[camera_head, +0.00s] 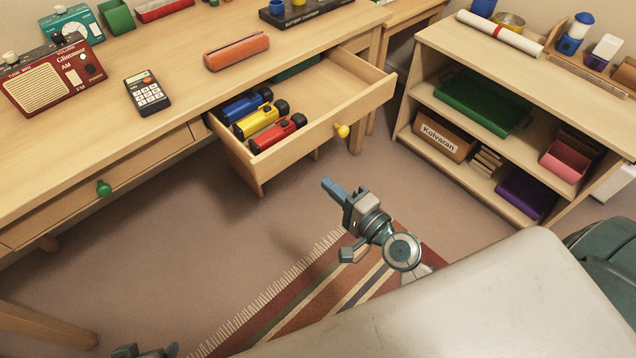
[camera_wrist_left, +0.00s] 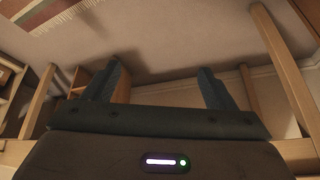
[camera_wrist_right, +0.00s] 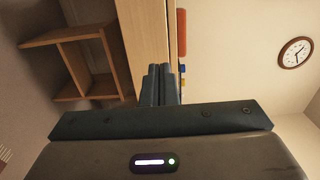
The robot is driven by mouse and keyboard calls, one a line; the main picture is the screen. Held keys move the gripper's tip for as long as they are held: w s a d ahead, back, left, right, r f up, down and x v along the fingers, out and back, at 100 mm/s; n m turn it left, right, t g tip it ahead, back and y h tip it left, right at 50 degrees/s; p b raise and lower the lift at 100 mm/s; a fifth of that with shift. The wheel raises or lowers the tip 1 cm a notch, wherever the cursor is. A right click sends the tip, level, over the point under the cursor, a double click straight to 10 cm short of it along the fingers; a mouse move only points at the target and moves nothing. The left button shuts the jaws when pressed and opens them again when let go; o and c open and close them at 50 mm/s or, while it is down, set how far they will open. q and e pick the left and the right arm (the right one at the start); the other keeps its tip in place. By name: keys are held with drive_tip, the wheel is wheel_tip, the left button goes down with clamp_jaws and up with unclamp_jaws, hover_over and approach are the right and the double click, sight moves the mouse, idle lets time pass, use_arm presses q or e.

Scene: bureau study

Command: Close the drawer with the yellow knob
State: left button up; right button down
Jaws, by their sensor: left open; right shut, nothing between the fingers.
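The drawer with the yellow knob (camera_head: 341,131) is pulled out from the desk in the head view, and its front panel (camera_head: 300,141) faces me. Blue, yellow and red flashlights lie inside it at the left. My right gripper (camera_head: 331,187) is shut and empty, in front of and below the drawer front, apart from it. In the right wrist view its fingers (camera_wrist_right: 160,84) are together. My left gripper shows only partly at the bottom edge of the head view (camera_head: 143,351). In the left wrist view its fingers (camera_wrist_left: 160,85) are wide apart with nothing between them.
A second drawer with a green knob (camera_head: 104,187) is shut at the left. The desk top (camera_head: 190,87) holds a radio, a calculator and an orange case. A low shelf (camera_head: 420,150) stands at the right. Open floor lies before the drawer.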

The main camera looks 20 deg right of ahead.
sight(287, 148)
drive_tip(key=p+x, duration=0.1)
drive_tip(key=x, duration=1)
drive_tip(key=shift+w+p, duration=0.15)
drive_tip(key=shift+p, duration=0.25)
use_arm(q)
drive_tip(key=shift+s+a+r+g+y, duration=0.2)
drive_tip(key=shift+s+a+r+g, duration=0.1)
drive_tip(key=shift+a+g, duration=0.15)
drive_tip(key=shift+s+a+r+g+y, duration=0.2)
drive_tip(key=shift+s+a+g, duration=0.15)
drive_tip(key=shift+a, duration=0.1)
use_arm(e)
drive_tip(key=shift+w+a, duration=0.2)
drive_tip(key=shift+w, duration=0.25)
